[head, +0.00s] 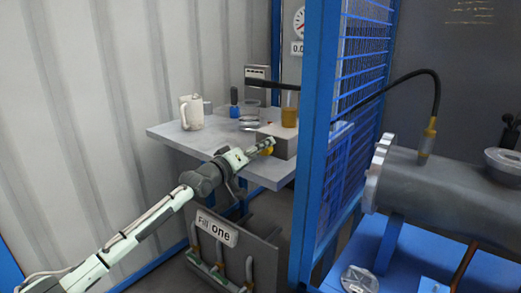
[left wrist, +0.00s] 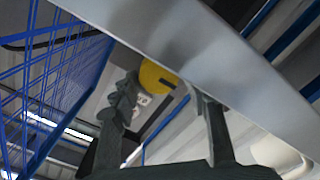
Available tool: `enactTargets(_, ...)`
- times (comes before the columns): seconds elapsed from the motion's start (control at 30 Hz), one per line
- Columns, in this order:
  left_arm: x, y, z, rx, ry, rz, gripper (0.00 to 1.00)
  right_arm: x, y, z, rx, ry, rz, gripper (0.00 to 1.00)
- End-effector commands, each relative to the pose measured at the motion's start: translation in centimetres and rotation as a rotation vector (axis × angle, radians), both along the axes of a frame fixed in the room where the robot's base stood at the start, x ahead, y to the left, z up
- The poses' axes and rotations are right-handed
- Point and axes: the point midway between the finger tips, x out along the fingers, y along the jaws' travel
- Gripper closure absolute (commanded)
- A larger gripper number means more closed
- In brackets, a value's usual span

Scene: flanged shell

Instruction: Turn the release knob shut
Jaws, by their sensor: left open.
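The release knob (head: 268,151) is a small yellow disc on the front of a grey box (head: 284,142) on the shelf table. My left gripper (head: 262,148) is right at the knob, which it partly hides in the head view. In the left wrist view the yellow knob (left wrist: 157,76), with a dark bar mark on its face, shows between the two spread fingers of my left gripper (left wrist: 165,95). The left finger looks close to the knob's edge; whether it touches I cannot tell. My right gripper is not in view.
The grey table (head: 190,137) carries a white jug (head: 192,112), a blue bottle (head: 234,104) and an amber cylinder (head: 289,112). A blue post and mesh fence (head: 319,130) stand just right of it. A "Fill one" panel (head: 217,226) is below.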

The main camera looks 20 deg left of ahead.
Motion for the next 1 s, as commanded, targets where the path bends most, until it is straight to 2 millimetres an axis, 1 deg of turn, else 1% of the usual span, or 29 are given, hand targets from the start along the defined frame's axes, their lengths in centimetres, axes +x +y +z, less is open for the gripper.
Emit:
enactTargets(0.1,-0.02,0.01,-0.03,0.0,0.0,0.0,0.55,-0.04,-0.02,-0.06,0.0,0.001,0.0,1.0)
enactTargets(0.13,-0.03,0.02,-0.02,0.0,0.0,0.0,0.57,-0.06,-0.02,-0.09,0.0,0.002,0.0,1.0)
enactTargets(0.4,-0.04,0.04,-0.04,0.0,0.0,0.0,0.91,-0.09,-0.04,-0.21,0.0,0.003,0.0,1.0)
enactTargets(0.43,-0.04,0.04,-0.03,0.0,0.0,0.0,0.93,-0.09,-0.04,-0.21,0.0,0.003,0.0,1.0)
enactTargets(0.77,-0.05,0.06,0.03,0.053,-0.018,0.001,0.93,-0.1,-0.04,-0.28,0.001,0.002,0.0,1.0)
enactTargets(1.0,-0.08,0.0,0.11,0.199,-0.071,0.001,0.93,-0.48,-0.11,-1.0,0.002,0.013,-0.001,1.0)
